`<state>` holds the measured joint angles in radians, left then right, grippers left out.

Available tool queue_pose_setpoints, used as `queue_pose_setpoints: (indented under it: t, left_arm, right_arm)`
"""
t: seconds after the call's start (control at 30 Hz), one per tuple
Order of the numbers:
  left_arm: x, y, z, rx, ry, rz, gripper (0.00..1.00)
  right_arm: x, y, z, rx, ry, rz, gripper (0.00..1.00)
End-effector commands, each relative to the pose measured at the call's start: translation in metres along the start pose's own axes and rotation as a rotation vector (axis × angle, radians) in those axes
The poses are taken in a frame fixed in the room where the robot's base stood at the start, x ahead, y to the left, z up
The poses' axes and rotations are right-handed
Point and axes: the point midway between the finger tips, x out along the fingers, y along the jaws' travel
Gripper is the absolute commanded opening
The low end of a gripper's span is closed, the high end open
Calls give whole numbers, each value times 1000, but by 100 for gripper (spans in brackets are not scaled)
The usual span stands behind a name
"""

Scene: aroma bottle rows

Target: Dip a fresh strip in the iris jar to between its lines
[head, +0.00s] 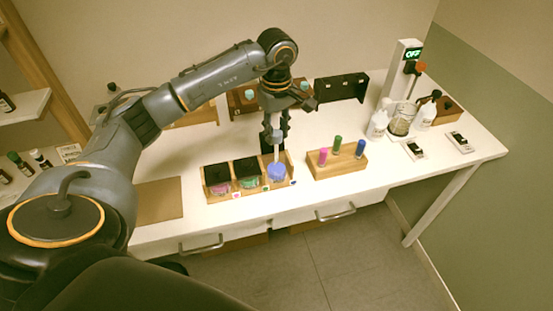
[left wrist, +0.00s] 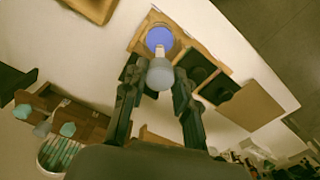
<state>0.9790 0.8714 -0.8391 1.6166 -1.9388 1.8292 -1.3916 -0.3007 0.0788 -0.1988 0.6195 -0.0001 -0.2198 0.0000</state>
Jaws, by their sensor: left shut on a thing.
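The blue iris jar (head: 277,172) stands open at the right end of a wooden rack (head: 222,193). It also shows in the left wrist view (left wrist: 159,37). My left gripper (head: 275,133) points down above this jar and is shut on the rounded grey-blue grip of a pale strip (head: 276,153). In the left wrist view, the strip (left wrist: 160,52) runs from between my fingers (left wrist: 155,84) toward the blue. Its lower end overlaps the jar's mouth; I cannot tell whether it touches the liquid. The strip's lines are too small to see. My right gripper is out of view.
A pink jar (head: 219,188) and a green jar (head: 248,182) sit left in the rack under black covers. A wooden block (head: 340,166) with three coloured vials stands to the right. Bottles (head: 377,124) and a beaker (head: 401,121) stand farther right. White table lies bare between.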

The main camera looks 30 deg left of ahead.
Motion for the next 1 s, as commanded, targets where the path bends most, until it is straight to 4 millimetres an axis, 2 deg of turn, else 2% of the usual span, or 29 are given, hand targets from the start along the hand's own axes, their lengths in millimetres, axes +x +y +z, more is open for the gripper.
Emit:
queue_pose_setpoints:
  t: [0.33,1.0]
  left_arm:
    - [5,0,0,0,0,1,8]
    - [15,0,0,-1,0,0,8]
  right_arm:
    - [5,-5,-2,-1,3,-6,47]
    - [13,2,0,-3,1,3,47]
